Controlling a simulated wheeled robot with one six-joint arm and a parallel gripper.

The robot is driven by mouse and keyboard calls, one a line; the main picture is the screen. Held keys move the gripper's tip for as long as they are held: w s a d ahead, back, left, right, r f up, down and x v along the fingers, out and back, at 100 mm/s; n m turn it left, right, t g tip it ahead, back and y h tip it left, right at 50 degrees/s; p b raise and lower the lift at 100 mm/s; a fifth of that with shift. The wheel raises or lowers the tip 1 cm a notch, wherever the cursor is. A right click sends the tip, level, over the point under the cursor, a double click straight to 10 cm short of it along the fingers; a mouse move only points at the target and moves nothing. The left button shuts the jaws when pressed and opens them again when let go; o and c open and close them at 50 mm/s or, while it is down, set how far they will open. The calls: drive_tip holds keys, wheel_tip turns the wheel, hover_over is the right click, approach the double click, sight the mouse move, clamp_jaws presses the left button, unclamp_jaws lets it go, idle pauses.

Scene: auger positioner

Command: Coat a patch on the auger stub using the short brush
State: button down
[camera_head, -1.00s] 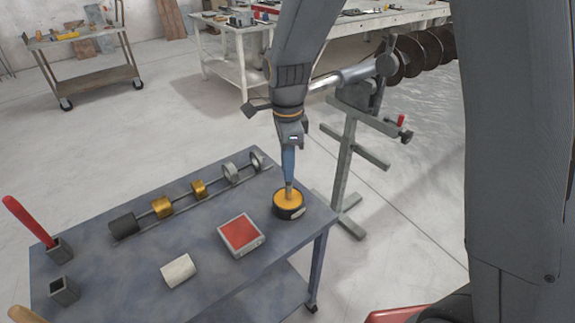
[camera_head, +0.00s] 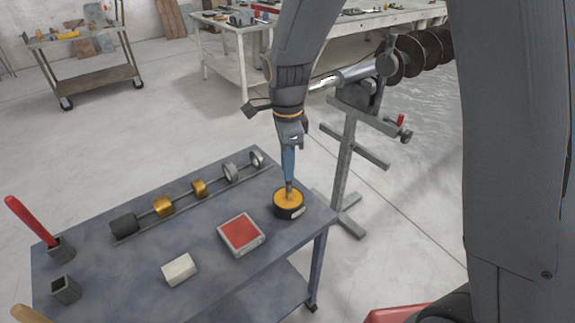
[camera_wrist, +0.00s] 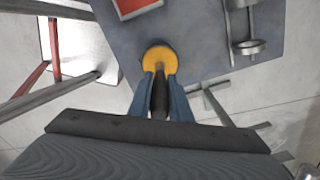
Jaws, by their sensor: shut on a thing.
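My gripper (camera_head: 288,178) is shut on the short brush, pointing down over a round dark tin (camera_head: 291,212) with yellow-orange contents. The brush's lower end (camera_head: 289,188) meets the yellow surface; how deep it sits cannot be told. In the wrist view, the brush's dark handle (camera_wrist: 158,98) lies between my blue fingers, and the yellow top of the tin (camera_wrist: 160,57) shows beyond them. The auger stub (camera_head: 350,76) is a bare silver shaft on a grey stand behind and right of the table, with dark auger flights (camera_head: 412,55) to its right.
The blue-grey table (camera_head: 200,275) also carries a red-topped square pad (camera_head: 241,233), a white block (camera_head: 179,269), a rod with several rings (camera_head: 199,188) and a holder with a red handle (camera_head: 28,220). The stand (camera_head: 347,170) has side arms. Open floor lies left.

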drive_tip(key=shift+s+f, duration=0.1)
drive_tip(key=shift+r+p, duration=3.2)
drive_tip(key=shift+r, duration=0.4)
